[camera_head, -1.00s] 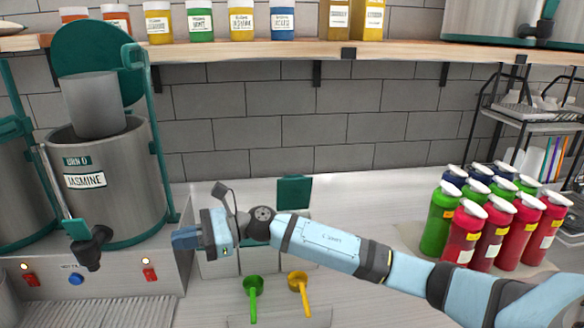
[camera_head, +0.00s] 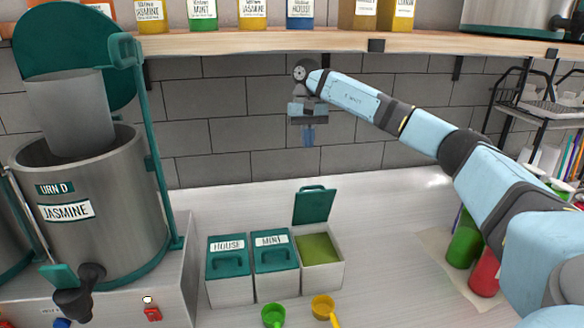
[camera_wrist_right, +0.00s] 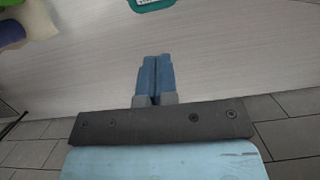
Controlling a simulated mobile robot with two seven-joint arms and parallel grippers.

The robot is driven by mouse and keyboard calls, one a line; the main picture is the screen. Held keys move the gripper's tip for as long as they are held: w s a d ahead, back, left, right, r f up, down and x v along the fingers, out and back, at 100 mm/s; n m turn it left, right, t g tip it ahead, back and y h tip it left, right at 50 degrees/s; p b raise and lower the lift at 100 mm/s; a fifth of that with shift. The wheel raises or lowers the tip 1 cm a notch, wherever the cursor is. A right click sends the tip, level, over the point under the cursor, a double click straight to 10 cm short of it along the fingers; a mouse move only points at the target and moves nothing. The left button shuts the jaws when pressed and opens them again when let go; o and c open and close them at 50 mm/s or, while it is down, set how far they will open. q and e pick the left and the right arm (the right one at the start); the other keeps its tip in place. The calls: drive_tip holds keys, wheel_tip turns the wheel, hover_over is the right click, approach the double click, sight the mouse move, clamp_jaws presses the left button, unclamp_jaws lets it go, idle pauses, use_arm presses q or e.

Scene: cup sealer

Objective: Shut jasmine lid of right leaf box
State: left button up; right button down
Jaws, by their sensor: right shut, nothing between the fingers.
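The right leaf box (camera_head: 321,268) stands at the right end of a row of three boxes on the counter. It is open, with green leaf inside. Its green lid (camera_head: 314,206) stands upright at the back edge; no label shows on the side facing me. My right gripper (camera_head: 308,142) hangs above and behind the lid, near the wall, pointing down and apart from it. Its fingers are shut and empty in the right wrist view (camera_wrist_right: 157,80). My left gripper is out of view.
The HOUSE box (camera_head: 229,285) and MINT box (camera_head: 274,278) beside it are shut. A green scoop (camera_head: 273,316) and a yellow scoop (camera_head: 322,307) lie in front. The jasmine urn (camera_head: 95,225) stands left. A shelf (camera_head: 270,42) runs above my gripper.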

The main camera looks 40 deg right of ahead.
approach(311, 202)
wheel_tip(311, 202, down, 5)
drive_tip(key=w+d, duration=0.2)
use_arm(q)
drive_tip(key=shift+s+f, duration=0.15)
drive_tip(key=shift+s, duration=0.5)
use_arm(e)
drive_tip(key=shift+w+d, duration=0.1)
